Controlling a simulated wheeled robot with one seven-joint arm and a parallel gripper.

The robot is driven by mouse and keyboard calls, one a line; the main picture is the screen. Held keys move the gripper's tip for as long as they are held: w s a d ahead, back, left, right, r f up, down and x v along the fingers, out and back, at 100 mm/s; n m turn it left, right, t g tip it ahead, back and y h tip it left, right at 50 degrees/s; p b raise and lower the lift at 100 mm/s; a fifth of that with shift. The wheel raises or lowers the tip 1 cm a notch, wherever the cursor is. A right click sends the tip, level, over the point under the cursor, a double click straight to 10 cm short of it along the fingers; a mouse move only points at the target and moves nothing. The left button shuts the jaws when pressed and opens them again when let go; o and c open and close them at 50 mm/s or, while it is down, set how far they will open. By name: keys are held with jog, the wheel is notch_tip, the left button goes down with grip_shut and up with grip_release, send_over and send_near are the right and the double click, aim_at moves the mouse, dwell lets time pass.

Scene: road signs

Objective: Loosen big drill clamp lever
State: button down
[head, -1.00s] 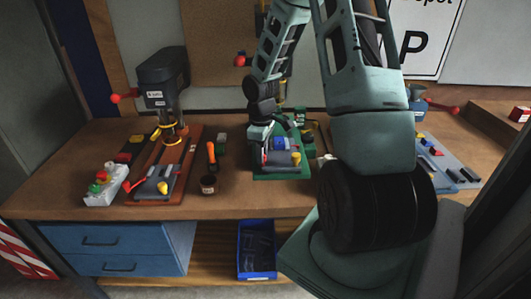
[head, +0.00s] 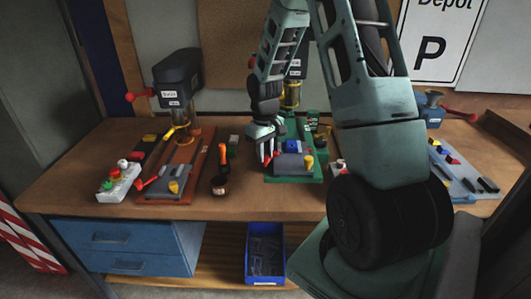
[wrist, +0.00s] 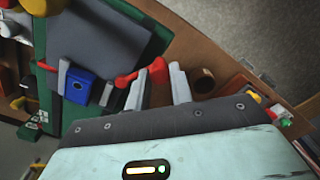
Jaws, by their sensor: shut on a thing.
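The middle drill stands at the back of the bench, mostly hidden behind my arm. Its green base (head: 296,180) carries a grey clamp (head: 290,166) with a blue block (head: 292,146). In the wrist view the blue block (wrist: 78,88) sits between grey jaws on the green base. A red clamp lever (wrist: 157,73) sticks out from the clamp, with its thick end between my fingers. My gripper (wrist: 158,90) is shut on this lever. In the head view my gripper (head: 266,158) is at the left side of the clamp, and the lever is hard to make out there.
Another drill (head: 177,78) with an orange base (head: 164,198) and its own red lever stands to the left. A white button box (head: 119,184) is at the left.

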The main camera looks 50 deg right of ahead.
jog(key=shift+w, duration=0.1)
jog(key=c, duration=1.2)
grip_release()
jog(key=shift+r, duration=0.1)
notch_tip(320, 180, up, 17)
jog(key=b, duration=0.3)
jog(key=shift+r+b, duration=0.15)
jog(key=shift+b, duration=0.15)
jog(key=shift+a, duration=0.1)
